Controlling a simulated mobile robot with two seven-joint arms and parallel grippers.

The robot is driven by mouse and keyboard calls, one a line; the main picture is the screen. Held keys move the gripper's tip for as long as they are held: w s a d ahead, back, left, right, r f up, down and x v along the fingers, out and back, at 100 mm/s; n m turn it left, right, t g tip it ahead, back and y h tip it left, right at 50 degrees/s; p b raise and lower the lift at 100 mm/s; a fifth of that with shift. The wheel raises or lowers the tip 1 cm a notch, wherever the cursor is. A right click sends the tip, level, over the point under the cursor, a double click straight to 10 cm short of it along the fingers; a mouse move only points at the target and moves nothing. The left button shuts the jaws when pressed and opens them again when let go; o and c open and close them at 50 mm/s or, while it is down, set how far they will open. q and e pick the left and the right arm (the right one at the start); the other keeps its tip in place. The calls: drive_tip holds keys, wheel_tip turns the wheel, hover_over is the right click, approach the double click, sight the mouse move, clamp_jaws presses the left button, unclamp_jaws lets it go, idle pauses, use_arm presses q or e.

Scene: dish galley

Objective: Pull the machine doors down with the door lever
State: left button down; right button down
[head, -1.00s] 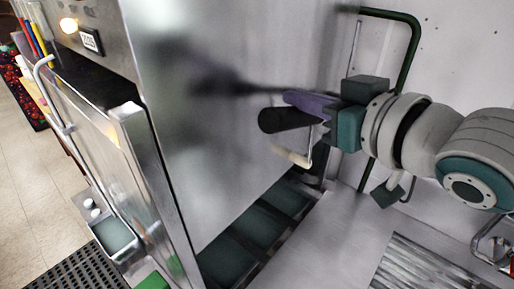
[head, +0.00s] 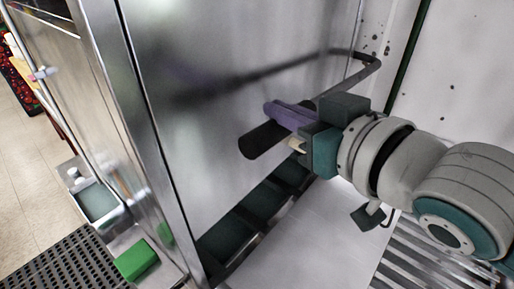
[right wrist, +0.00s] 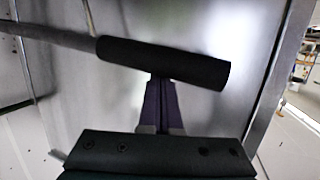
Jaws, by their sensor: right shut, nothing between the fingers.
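The door lever is a grey bar with a thick black grip (head: 262,140). In the head view its bar runs from the grip back to the right wall. The grip also crosses the middle of the right wrist view (right wrist: 165,63). My right gripper (head: 284,112) has its purple fingers closed together beside the grip, with nothing between them. In the right wrist view the fingertips end at the grip's edge and are partly hidden; I cannot tell whether they touch. A large steel panel (head: 215,55) of the machine stands behind the lever. My left gripper is not in view.
A small cream-tipped part (head: 297,145) shows beside my right gripper. A green block (head: 136,260) and a black perforated mat (head: 60,262) lie at the lower left. Dark teal trays (head: 228,236) line the panel's foot. A slatted metal surface (head: 425,262) is at the lower right.

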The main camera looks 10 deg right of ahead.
wheel_tip(320, 180, down, 25)
drive_tip(key=w+d+b, duration=0.1)
drive_tip(key=d+b, duration=0.1)
drive_tip(key=b, duration=1.8)
drive_tip(key=s+d+r+p, duration=0.3)
drive_tip(key=s+r+p, duration=0.2)
drive_tip(key=s+p, duration=0.3)
drive_tip(key=shift+s+r+p, duration=0.15)
drive_tip(key=shift+s+p, duration=0.25)
drive_tip(key=shift+p, duration=0.6)
drive_tip(key=shift+d, duration=0.1)
